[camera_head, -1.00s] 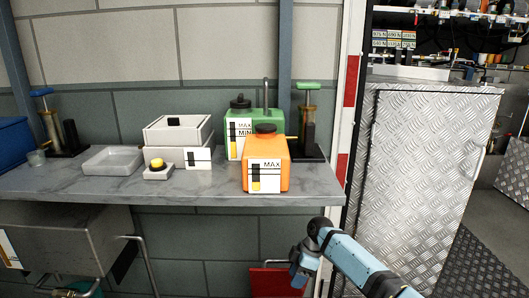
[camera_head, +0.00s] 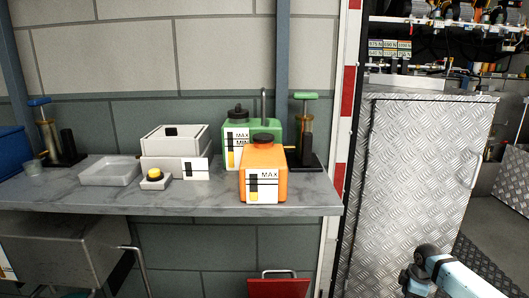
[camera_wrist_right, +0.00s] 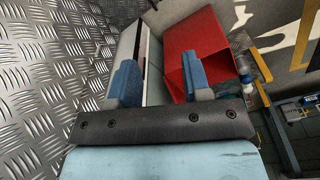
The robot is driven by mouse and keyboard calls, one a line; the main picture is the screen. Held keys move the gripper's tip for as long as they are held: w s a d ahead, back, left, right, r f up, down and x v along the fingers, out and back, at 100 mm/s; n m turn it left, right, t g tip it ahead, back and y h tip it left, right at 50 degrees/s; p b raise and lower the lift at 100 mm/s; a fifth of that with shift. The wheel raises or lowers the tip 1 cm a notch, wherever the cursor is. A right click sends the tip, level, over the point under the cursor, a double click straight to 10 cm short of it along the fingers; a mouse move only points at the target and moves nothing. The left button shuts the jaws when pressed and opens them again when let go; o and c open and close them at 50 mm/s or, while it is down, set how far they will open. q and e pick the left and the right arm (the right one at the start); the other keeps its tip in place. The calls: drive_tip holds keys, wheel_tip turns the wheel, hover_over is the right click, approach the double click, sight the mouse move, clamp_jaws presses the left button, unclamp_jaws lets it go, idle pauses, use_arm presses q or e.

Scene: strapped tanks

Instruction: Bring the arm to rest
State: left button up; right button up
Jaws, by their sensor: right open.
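My right arm (camera_head: 460,277) comes in at the lower right corner of the head view, in front of the ribbed metal door. Its wrist is bent down there and the fingertips are not clear. In the right wrist view my right gripper (camera_wrist_right: 163,82) has its two blue fingers spread apart with nothing between them. My left arm and gripper are not in view.
A grey counter (camera_head: 225,201) holds an orange tank (camera_head: 263,160), a green tank (camera_head: 236,127), a box with a yellow button (camera_head: 155,175) and a tray (camera_head: 109,172). A red container (camera_head: 278,289) is below; a metal door (camera_head: 420,180) stands right.

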drive_tip(key=s+a+f+t+y, duration=0.1)
drive_tip(key=s+a+f+t, duration=0.35)
drive_tip(key=s+a, duration=0.5)
drive_tip(key=s+a+r+m+t+y, duration=0.1)
drive_tip(key=s+a+r+t+y, duration=0.25)
drive_tip(key=s+a, duration=0.7)
drive_tip(key=s+a+r+m+t+y, duration=0.1)
drive_tip(key=s+a+r+t+y, duration=0.3)
drive_tip(key=s+r, duration=0.55)
drive_tip(key=s+a+r+m+t+y, duration=0.15)
drive_tip(key=s+a+r, duration=0.45)
drive_tip(key=r, duration=0.6)
wheel_tip(320, 180, up, 5)
drive_tip(key=w+a+m+t+h, duration=0.2)
drive_tip(key=w+a+m+t, duration=0.15)
drive_tip(key=m, duration=0.25)
use_arm(q)
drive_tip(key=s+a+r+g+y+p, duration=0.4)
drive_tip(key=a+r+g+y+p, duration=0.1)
drive_tip(key=p, duration=3.2)
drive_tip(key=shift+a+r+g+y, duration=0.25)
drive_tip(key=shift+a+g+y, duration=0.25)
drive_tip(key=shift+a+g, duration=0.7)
use_arm(e)
drive_tip(key=s+d+r+g+h, duration=0.4)
drive_tip(key=d+r+g+h, duration=0.1)
drive_tip(key=d, duration=0.3)
drive_tip(key=shift+s+d+r+g+h, duration=0.2)
drive_tip(key=shift+s+d+g+h, duration=0.15)
drive_tip(key=shift+g, duration=0.45)
